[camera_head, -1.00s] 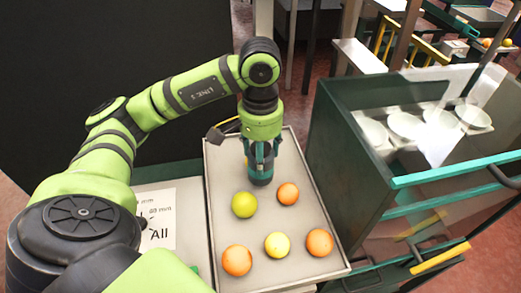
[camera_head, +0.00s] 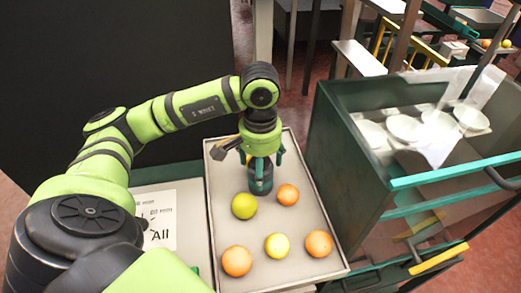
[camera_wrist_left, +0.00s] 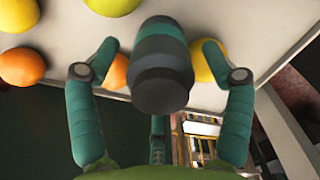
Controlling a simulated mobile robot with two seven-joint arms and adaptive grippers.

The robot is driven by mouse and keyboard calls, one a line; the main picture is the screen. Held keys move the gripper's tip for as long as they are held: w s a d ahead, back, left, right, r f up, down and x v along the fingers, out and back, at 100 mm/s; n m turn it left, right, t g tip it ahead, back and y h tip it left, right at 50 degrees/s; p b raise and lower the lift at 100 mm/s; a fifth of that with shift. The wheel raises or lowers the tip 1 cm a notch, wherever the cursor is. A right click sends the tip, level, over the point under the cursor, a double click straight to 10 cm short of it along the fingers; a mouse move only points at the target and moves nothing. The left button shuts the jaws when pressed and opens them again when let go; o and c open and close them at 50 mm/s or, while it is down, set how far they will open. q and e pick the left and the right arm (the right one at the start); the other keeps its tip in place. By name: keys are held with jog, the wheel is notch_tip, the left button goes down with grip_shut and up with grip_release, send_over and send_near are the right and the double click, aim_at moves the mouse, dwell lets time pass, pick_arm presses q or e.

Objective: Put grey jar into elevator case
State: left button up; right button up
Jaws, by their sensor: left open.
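The grey jar (camera_head: 261,180) stands on the tray, dark grey with a teal-grey band. It also shows in the left wrist view (camera_wrist_left: 162,65), centred between the fingers. My left gripper (camera_head: 262,164) is directly above and around the jar, its fingers spread. In the left wrist view the open fingers (camera_wrist_left: 160,85) lie on either side of the jar with gaps, so they do not grip it. The elevator case (camera_head: 345,165) appears to be the dark green case with teal rails to the right of the tray. My right gripper is not in view.
The grey tray (camera_head: 222,222) also holds a green-yellow fruit (camera_head: 244,206), a yellow fruit (camera_head: 277,245) and several oranges (camera_head: 288,194) near the jar. White bowls (camera_head: 404,128) sit at the case's top. A paper sheet (camera_head: 158,215) lies left of the tray.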

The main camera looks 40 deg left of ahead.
pick_arm(q)
jog(key=shift+r, duration=0.2)
jog(key=shift+w+r, duration=0.1)
jog(key=shift+r, duration=0.15)
notch_tip(320, 180, up, 3)
jog(key=shift+r+b, duration=0.1)
jog(key=shift+b, duration=0.5)
notch_tip(320, 180, up, 7)
jog(key=shift+p, duration=0.45)
jog(key=shift+o, duration=0.4)
jog(key=shift+r, duration=0.5)
